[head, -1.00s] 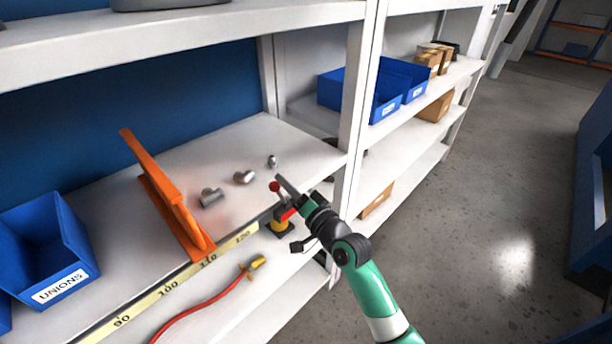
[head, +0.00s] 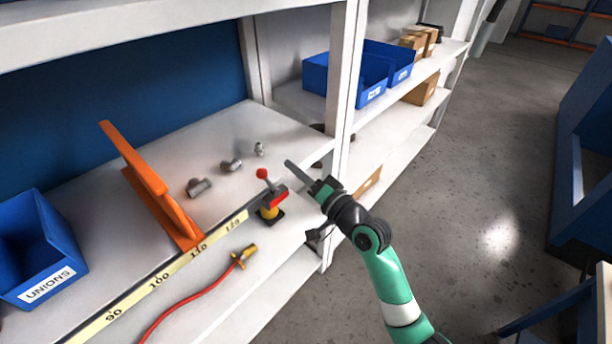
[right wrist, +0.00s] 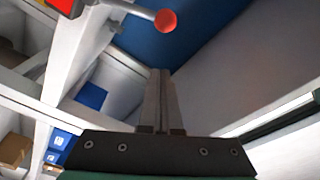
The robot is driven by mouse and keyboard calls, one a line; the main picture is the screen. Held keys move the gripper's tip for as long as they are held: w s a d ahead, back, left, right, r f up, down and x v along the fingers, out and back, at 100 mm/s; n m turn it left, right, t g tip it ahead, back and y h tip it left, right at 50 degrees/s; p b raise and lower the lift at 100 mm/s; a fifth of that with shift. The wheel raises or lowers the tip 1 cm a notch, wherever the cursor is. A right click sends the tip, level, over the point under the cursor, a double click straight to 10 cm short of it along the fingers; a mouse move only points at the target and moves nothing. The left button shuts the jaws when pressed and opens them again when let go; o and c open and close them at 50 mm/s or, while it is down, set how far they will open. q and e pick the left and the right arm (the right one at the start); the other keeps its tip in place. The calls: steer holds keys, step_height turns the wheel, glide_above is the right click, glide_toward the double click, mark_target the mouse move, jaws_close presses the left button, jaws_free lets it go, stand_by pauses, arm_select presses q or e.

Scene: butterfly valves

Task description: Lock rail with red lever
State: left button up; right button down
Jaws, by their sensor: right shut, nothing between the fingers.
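The red lever (head: 262,174) is a red ball knob on a short stem. It stands on a red and dark clamp (head: 277,198) with a yellow part below, at the right end of the rail (head: 161,275), a pale strip with printed numbers. The red knob (right wrist: 165,20) also shows at the top of the right wrist view. My right gripper (head: 292,168) is shut and empty, to the right of the lever and apart from it. In the right wrist view its two fingers (right wrist: 160,98) are together. My left gripper is not in view.
An orange bracket (head: 150,185) stands left of the clamp. Several metal fittings (head: 200,187) lie behind the rail. A red hose (head: 195,300) with a brass end lies in front. A shelf post (head: 342,110) rises near my right gripper. A blue UNIONS bin (head: 45,292) is far left.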

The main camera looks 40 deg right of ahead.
steer(key=s, duration=0.4)
steer(key=shift+f, duration=0.15)
steer(key=shift+a, duration=0.2)
